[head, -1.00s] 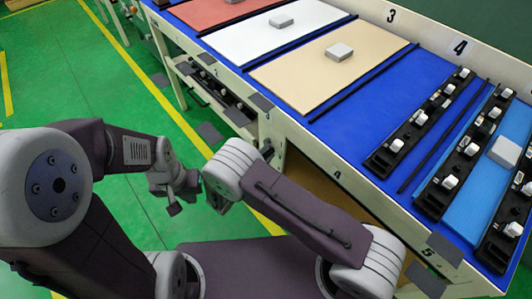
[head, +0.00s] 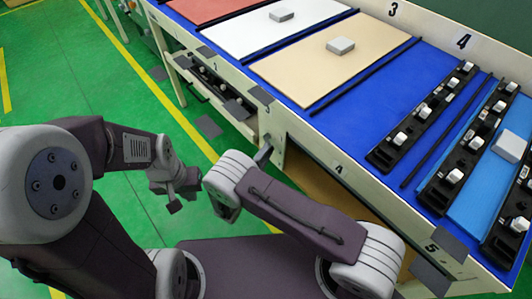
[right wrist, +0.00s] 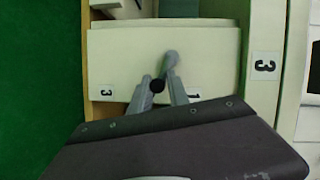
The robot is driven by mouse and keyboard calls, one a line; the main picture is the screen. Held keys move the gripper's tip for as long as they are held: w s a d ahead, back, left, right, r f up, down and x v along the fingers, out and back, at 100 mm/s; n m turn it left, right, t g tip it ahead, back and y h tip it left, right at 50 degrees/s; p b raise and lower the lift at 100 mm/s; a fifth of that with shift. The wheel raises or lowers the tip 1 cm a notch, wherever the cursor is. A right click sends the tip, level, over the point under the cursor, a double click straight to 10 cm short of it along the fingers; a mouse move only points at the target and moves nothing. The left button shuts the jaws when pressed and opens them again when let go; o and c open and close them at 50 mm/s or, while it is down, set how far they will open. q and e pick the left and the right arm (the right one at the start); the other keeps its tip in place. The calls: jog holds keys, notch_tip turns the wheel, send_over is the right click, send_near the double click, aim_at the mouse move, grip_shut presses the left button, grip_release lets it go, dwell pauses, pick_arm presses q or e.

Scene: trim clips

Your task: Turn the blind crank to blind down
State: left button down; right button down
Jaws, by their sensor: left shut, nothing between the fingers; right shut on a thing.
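In the right wrist view, my right gripper (right wrist: 158,88) is shut on a small round dark knob, which I take to be the handle of the blind crank (right wrist: 157,86). A grey rounded bar beyond the fingertips seems to be the crank's arm; the fingers hide part of it. In the head view, my right forearm hides the right gripper and its hold. My left gripper (head: 174,198) is shut and empty, over the green floor and away from the table. I cannot clearly make out the blind.
The long table (head: 318,148) has a blue top with coloured panels, grey blocks and black clip rails. Its open underside and lower shelf lie beyond my right arm. In the wrist view, pale panels with number labels lie beyond the knob. Green floor is clear at left.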

dwell(0.4)
jog(key=c, duration=1.3)
grip_release()
jog(key=shift+w+d, duration=0.1)
jog(key=shift+f, duration=0.1)
